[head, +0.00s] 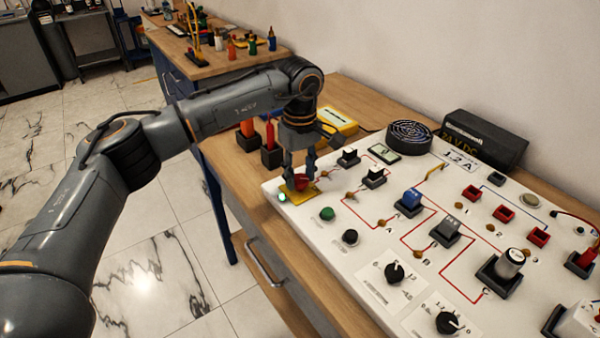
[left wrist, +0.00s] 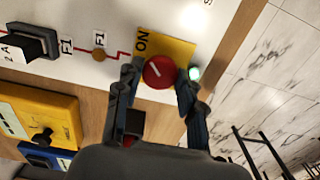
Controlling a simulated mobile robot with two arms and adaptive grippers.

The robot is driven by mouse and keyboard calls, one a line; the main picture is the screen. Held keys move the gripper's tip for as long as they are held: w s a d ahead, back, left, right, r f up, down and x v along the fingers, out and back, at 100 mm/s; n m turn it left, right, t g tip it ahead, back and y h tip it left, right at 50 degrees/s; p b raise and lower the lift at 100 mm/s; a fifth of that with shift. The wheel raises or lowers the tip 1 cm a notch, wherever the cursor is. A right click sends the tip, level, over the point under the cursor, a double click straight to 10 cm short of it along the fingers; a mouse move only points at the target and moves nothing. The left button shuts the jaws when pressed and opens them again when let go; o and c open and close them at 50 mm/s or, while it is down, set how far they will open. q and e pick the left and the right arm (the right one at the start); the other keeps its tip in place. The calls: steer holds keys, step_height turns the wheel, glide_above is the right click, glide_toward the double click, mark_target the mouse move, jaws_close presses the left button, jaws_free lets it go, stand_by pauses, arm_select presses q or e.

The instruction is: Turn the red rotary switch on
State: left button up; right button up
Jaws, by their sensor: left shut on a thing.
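The red rotary switch (head: 301,181) sits on a yellow plate (head: 299,195) at the near left corner of the white panel. In the left wrist view its round red knob (left wrist: 158,72) has a white line pointing slantwise, and the yellow plate bears the word ON. A green lamp (left wrist: 195,73) beside the knob is lit; it also shows in the head view (head: 282,197). My left gripper (head: 300,176) comes down from above with its fingers on either side of the knob, shut on it. My right gripper is not in view.
The white panel (head: 357,223) carries black dials, a blue block, a grey block, red sockets and a fan (head: 409,136). A yellow meter (head: 337,122) and dark holders (head: 248,141) stand behind my left gripper. A second bench (head: 214,62) stands further back.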

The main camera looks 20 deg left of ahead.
mark_target(300, 178)
arm_select(q)
steer(key=o, duration=1.2)
step_height(300, 178, up, 12)
